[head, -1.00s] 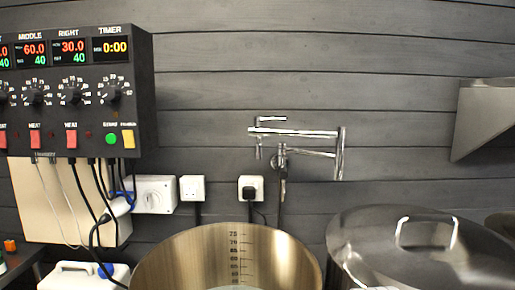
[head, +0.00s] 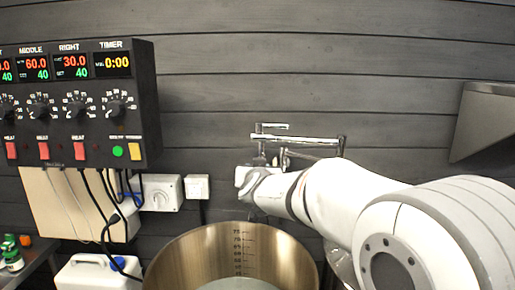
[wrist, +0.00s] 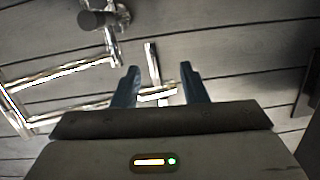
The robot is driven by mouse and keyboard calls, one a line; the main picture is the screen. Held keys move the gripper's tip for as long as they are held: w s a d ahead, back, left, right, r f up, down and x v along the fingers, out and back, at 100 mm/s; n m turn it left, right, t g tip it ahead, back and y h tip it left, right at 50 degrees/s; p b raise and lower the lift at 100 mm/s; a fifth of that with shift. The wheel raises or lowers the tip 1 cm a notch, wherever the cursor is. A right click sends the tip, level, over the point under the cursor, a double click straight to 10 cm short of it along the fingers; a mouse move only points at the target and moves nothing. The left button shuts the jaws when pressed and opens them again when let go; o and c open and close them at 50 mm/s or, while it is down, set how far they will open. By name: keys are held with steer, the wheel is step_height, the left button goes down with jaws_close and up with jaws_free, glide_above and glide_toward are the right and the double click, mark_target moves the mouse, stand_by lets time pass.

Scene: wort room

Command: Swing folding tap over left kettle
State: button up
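The folding tap (head: 297,138) is a chrome jointed pipe on the dark plank wall, folded with its spout end to the left. In the wrist view its bars (wrist: 60,75) run from the left, and the spout end shows between and beyond my fingers. My gripper (wrist: 159,68) is open, its two dark fingers on either side of that end; contact cannot be told. In the head view my arm hides the gripper's fingers and part of the tap. An open steel kettle (head: 190,252), the leftmost kettle visible, stands below and left of the tap with pale contents.
A control panel (head: 75,105) with dials and switches hangs on the left wall, cables below it. A steel hood (head: 488,120) juts out at right. A white canister (head: 95,275) stands lower left. My arm covers the lower right.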

mark_target(260, 154)
steer(key=w+m+h+p, duration=0.1)
steer(key=w+h, duration=0.1)
steer(key=w, duration=0.1)
steer(key=w+m+h+p, duration=0.1)
steer(key=w+m+h, duration=0.1)
steer(key=w+h, duration=0.1)
steer(key=w+d+r+m+h+p, duration=0.1)
steer(key=w+h, duration=0.2)
steer(key=w, duration=0.1)
steer(key=shift+w+m, duration=0.25)
steer(key=shift+m, duration=0.15)
jaws_close()
